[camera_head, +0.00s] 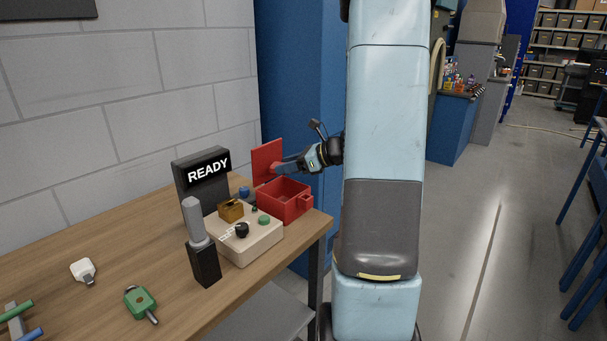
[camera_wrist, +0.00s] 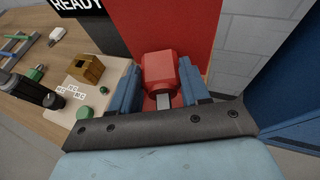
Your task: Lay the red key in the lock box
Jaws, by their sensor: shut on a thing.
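The red key (camera_wrist: 160,72) is between the two blue fingers of my gripper (camera_wrist: 161,80) in the wrist view, with its grey metal shank toward the palm. My gripper (camera_head: 284,166) is shut on it. In the head view the red lock box (camera_head: 284,206) stands at the table's right end with its lid (camera_head: 266,160) raised. My gripper is above the box, close to the lid. The lid (camera_wrist: 180,28) shows behind the key in the wrist view. The inside of the box is hidden there; I cannot tell whether key and lid touch.
A beige control box (camera_head: 245,243) with a brass block (camera_head: 231,210), knob and green buttons stands left of the lock box. Behind is a READY sign (camera_head: 208,170); in front, a grey-handled black post (camera_head: 205,262). White (camera_head: 84,270) and green (camera_head: 140,303) keys lie further left.

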